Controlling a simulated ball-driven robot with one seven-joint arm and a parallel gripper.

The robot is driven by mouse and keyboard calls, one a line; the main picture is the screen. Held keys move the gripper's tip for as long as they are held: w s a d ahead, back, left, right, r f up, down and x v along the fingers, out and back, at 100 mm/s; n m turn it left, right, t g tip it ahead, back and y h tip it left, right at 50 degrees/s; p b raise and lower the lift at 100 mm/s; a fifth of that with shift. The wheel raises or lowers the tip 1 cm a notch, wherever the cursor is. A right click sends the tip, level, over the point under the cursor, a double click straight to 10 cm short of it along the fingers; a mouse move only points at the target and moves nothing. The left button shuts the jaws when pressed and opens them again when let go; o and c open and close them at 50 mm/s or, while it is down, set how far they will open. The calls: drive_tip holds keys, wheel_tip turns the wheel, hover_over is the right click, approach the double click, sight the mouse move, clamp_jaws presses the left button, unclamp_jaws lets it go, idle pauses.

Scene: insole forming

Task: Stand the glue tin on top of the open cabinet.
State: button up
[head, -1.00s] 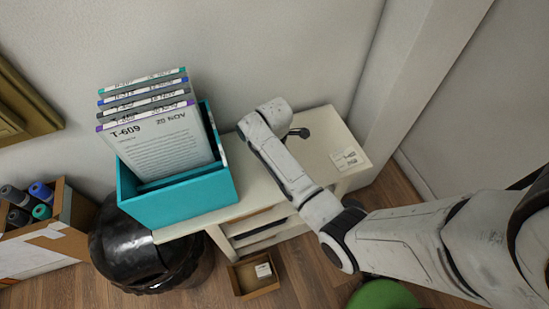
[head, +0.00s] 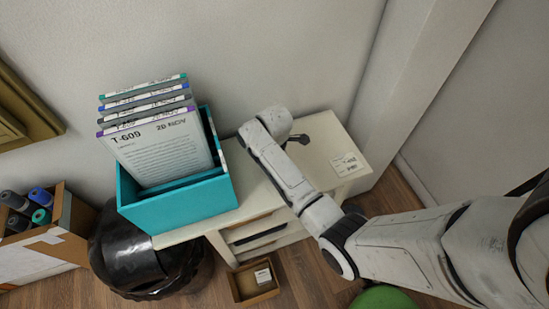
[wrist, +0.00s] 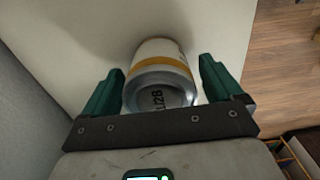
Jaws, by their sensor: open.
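The glue tin (wrist: 158,68) is pale with a yellow band, its lettered end towards the wrist camera. In the wrist view it stands on the cream cabinet top, between the two green fingers. My gripper (wrist: 162,80) is open around the tin, with a gap visible at the right finger; I cannot tell whether the left finger touches. The open cabinet (head: 328,132) stands against the wall in the head view, with open drawers or shelves at its front. My arm hides the tin there, and only a dark part beside my wrist shows.
A teal file box (head: 185,205) holding upright folders stands on the cabinet's left part. A glossy black round object (head: 130,250) and a cardboard box (head: 45,240) of rolls are at left. A small open box (head: 255,285) lies on the floor.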

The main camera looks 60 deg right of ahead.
wheel_tip(320, 180, up, 12)
drive_tip(key=shift+f, duration=0.1)
drive_tip(key=s+a+f+m, duration=0.2)
drive_tip(key=s+a+m, duration=0.4)
drive_tip(key=s, duration=0.3)
drive_tip(key=s+a+f+m+t, duration=0.1)
drive_tip(key=s+a+f+m, duration=0.1)
drive_tip(key=s+a+m, duration=0.4)
drive_tip(key=s+a, duration=0.1)
drive_tip(key=s, duration=0.3)
drive_tip(key=shift+s, duration=0.3)
